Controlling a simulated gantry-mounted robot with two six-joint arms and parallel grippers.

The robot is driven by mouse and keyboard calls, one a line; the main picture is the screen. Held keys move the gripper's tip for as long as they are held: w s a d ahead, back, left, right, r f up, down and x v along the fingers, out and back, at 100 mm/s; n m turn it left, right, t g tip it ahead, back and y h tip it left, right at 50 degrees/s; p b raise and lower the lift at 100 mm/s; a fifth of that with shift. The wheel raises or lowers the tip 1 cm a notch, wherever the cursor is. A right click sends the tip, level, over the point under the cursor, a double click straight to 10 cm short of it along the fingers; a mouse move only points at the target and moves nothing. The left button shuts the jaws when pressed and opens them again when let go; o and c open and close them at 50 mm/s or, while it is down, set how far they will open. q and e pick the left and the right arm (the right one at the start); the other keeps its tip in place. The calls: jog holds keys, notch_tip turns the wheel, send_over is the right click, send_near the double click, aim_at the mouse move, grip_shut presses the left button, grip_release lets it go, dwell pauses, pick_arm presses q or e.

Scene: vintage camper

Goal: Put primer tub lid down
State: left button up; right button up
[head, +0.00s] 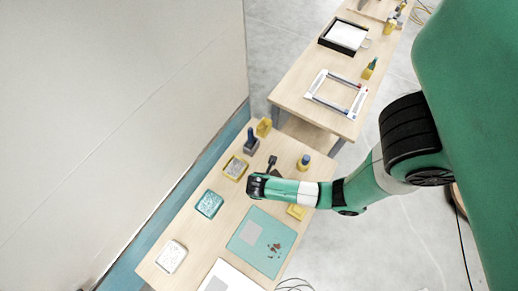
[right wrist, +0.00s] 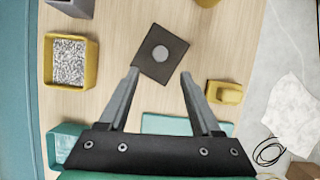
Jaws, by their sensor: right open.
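A dark square plate with a round grey disc in its middle, which looks like the primer tub lid (right wrist: 178,49), lies on the wooden table in the right wrist view. It is turned at an angle. I cannot tell the height of the fingertips above the table. My left gripper is not in view.
A yellow tray (right wrist: 47,74) of grey granules stands left of the plate. A teal tray (head: 209,203), a white tray (head: 171,257) and a teal mat (head: 245,263) lie nearer. A wall flanks the table's left side.

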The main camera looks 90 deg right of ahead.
jog(key=v, duration=0.2)
jog(key=shift+w+a+r, duration=0.1)
jog(key=shift+a+r, duration=0.05)
jog(key=shift+r, duration=0.15)
